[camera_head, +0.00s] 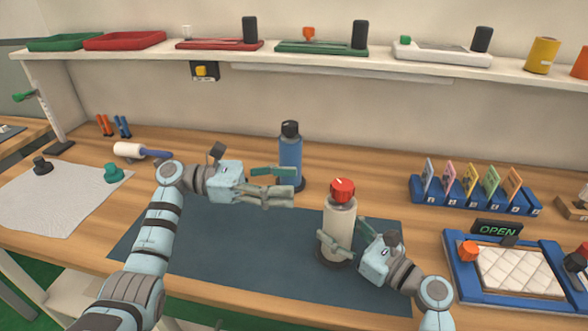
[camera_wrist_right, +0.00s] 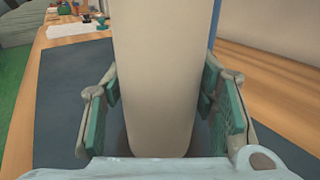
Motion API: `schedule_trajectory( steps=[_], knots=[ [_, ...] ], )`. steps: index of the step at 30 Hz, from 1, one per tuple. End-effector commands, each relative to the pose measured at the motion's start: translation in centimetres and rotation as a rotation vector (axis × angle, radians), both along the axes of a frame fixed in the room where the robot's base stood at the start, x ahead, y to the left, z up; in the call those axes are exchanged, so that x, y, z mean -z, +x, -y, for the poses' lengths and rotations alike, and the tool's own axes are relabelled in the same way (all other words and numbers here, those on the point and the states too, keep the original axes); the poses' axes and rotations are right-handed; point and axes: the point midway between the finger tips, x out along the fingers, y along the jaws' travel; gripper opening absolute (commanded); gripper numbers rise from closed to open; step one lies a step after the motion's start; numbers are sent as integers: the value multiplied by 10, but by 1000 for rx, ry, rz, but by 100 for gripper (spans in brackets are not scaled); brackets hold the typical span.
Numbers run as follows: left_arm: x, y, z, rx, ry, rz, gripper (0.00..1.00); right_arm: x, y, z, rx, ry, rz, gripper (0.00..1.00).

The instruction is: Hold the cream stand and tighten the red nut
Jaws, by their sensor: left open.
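The cream stand (camera_head: 340,219) stands upright on the dark mat, with the red nut (camera_head: 342,190) on its top. In the right wrist view the cream stand (camera_wrist_right: 160,85) fills the middle, and the nut is out of frame. My left gripper (camera_head: 292,187) is open and empty. It points right, to the left of the nut and apart from it, with its fingers in front of the blue bottle.
The blue bottle (camera_head: 290,152) with a black top stands behind my left gripper. A blue card rack (camera_head: 475,197) and a blue-framed tray (camera_head: 462,287) with a quilted pad are at right. The dark mat (camera_head: 215,255) is clear at left. A shelf (camera_head: 330,66) runs above the back.

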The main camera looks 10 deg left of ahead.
Motion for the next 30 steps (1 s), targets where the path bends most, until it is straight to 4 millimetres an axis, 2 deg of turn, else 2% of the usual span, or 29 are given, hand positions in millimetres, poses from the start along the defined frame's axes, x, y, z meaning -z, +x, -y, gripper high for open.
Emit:
schedule_trajectory(
  steps=[1,4,5,13,16,20,27,30],
  knots=[
    [0,0,0,0,0,0,54,-1,0,0,1,1,2,59],
    [0,0,0,0,0,0,54,-1,0,0,1,0,1,75],
    [0,0,0,0,0,0,54,-1,0,0,1,0,1,76],
    [0,0,0,0,0,0,54,0,0,0,0,-1,1,76],
    [0,0,0,0,0,0,54,1,-4,6,2,-1,0,76],
    [0,0,0,0,0,0,54,1,-19,28,2,-5,2,76],
    [0,0,0,0,0,0,54,1,-56,81,1,-5,0,76],
    [0,0,0,0,0,0,54,1,-65,94,0,-3,1,76]
  ],
)
